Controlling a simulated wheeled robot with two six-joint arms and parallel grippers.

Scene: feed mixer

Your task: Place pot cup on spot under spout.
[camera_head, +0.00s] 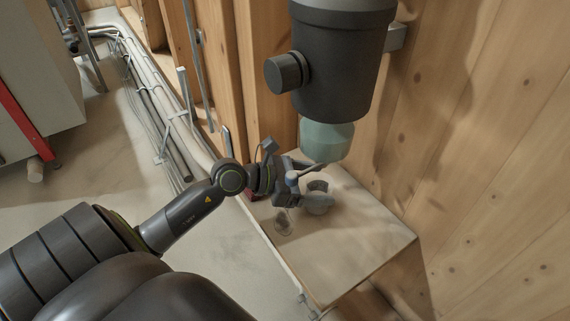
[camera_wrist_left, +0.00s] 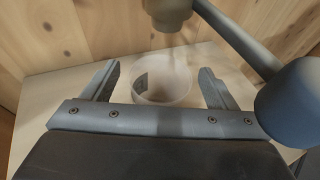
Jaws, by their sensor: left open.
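The pot cup (camera_head: 318,198) is a small pale round cup standing upright on the pale tabletop (camera_head: 350,235), below the spout. My left gripper (camera_head: 308,188) is at the cup with its jaws open. In the left wrist view the open cup (camera_wrist_left: 163,88) shows between the two spread fingers (camera_wrist_left: 158,72), with a visible gap to each. The pale green spout (camera_head: 326,141) hangs from the dark mixer (camera_head: 340,60) above the table. A faint round mark (camera_head: 283,222) lies on the tabletop, left of the cup. My right gripper is not in view.
A lever with a blue-grey knob (camera_wrist_left: 290,102) reaches close to my left gripper in the left wrist view. A wooden wall (camera_head: 490,150) stands behind the table. The front right of the tabletop is clear. Pipes (camera_head: 150,100) run along the floor at left.

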